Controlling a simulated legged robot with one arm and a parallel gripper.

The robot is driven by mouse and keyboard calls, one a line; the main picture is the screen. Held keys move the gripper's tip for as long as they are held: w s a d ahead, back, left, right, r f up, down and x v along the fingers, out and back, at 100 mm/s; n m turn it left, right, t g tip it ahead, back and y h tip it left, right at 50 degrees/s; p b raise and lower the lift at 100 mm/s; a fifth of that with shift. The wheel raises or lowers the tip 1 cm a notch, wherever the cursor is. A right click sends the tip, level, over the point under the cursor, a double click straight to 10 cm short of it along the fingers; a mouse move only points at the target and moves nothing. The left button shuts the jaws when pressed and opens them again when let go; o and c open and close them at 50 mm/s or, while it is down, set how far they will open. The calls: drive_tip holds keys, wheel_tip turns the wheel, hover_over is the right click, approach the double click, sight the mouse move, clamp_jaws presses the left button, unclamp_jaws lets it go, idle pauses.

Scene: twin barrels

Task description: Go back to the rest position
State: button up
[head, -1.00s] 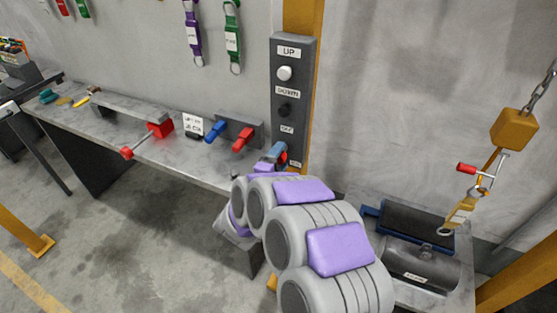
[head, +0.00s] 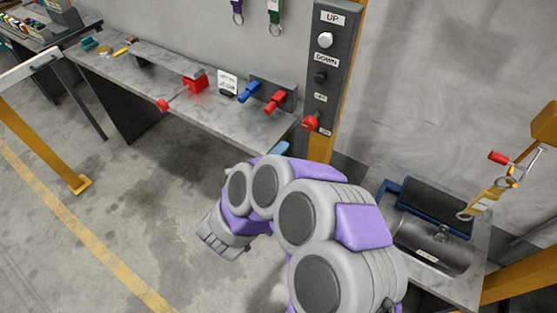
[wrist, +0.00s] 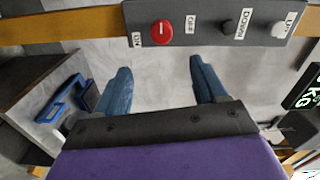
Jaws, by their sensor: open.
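My gripper shows in the wrist view (wrist: 158,80) with its two blue fingers spread wide apart and nothing between them. Beyond the fingertips is the control panel (wrist: 215,20) with a red knob (wrist: 162,32) and UP and DOWN buttons. In the head view my purple and grey arm is folded in the lower middle. A blue part of my gripper (head: 279,148) shows just below the panel, mostly hidden behind the arm. The panel (head: 328,60) stands upright on a yellow post, and its red knob (head: 310,123) is in plain view, apart from the gripper.
A grey workbench (head: 150,85) runs along the wall at left, with a red-handled lever (head: 195,80) and blue and red handles (head: 275,100). A dark barrel (head: 435,240) in a cradle and a yellow hook (head: 488,197) are at right.

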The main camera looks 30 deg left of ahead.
drive_tip(key=shift+s, duration=0.6)
